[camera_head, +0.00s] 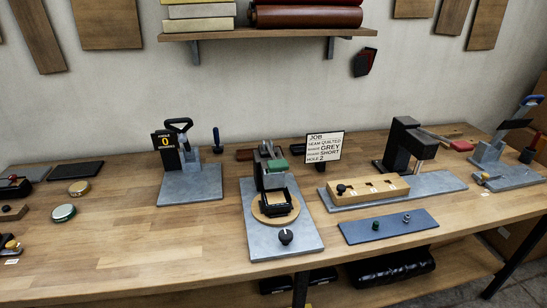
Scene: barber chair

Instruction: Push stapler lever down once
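No label marks a stapler, and I cannot tell for certain which bench device it is. At far right, a device (492,150) has a raised, blue-tipped lever (530,101). Neither of my grippers is in view.
A blue-grey mat (388,225) holds small parts. Round tins (64,212) lie at left. A shelf (268,33) hangs above. The bench front between tins and centre plate is clear.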

